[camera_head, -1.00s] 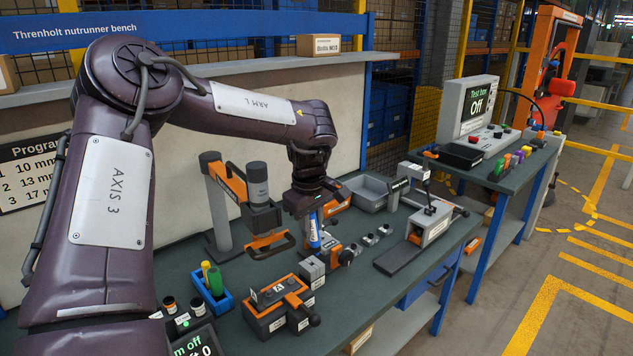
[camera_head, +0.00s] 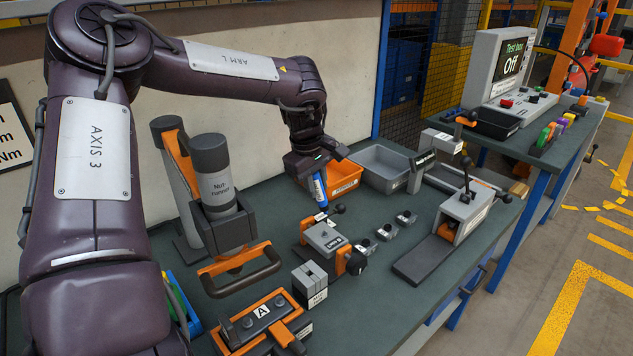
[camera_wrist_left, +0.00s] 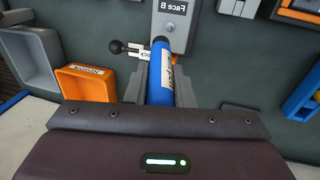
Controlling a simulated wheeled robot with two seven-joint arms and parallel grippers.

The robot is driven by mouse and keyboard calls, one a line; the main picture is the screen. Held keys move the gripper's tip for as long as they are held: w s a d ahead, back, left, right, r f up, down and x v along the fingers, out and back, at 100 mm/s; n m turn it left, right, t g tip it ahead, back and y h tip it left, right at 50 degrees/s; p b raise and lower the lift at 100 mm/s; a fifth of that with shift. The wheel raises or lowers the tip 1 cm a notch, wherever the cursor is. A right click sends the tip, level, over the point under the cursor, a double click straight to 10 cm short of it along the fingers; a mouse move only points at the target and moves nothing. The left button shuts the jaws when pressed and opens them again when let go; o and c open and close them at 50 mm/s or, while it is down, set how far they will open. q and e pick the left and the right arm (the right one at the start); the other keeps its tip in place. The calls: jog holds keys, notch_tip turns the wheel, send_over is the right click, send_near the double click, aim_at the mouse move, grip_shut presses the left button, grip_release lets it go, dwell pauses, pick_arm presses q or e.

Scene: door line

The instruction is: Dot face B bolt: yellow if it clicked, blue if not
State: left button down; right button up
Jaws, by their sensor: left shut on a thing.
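My left gripper (camera_head: 314,172) is shut on a blue marker (camera_head: 320,190), which is tilted and points down at the clamp fixture (camera_head: 325,238). In the left wrist view the blue marker (camera_wrist_left: 161,75) sits between the fingers. Its far end is close to a grey bolt (camera_wrist_left: 169,27) on the plate labelled Face B (camera_wrist_left: 172,8); I cannot tell whether they touch. No coloured dot is clear on the bolt. A blue tray (camera_wrist_left: 300,108) with a yellow item shows at the right of the wrist view. My right gripper is out of view.
A nutrunner (camera_head: 215,180) with an orange handle stands left of the fixture. An orange bin (camera_head: 343,180) and a grey bin (camera_head: 383,165) lie behind. A block marked A (camera_head: 262,312) is in front. A test box (camera_head: 500,65) reading Off stands on the right bench.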

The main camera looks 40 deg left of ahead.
pick_arm(q)
jog(key=shift+s+d+f, duration=0.2)
jog(key=shift+f, duration=0.05)
jog(key=shift+f+b, duration=0.35)
jog(key=shift+b, duration=0.15)
jog(key=shift+w+a+f+b, duration=0.2)
jog(key=shift+f+b, duration=0.15)
jog(key=shift+f, duration=0.2)
jog(key=shift+w+a+f+b, duration=0.15)
jog(key=shift+f+b, duration=0.2)
jog(key=shift+f, duration=0.2)
jog(key=shift+f+b, duration=0.3)
jog(key=shift+f, duration=0.05)
jog(key=shift+s+d+f+b, duration=0.2)
jog(key=shift+f+b, duration=0.15)
jog(key=shift+b, duration=0.15)
jog(key=shift+a, duration=0.1)
jog(key=shift+w, duration=0.1)
jog(key=shift+f, duration=0.15)
jog(key=shift+f, duration=0.5)
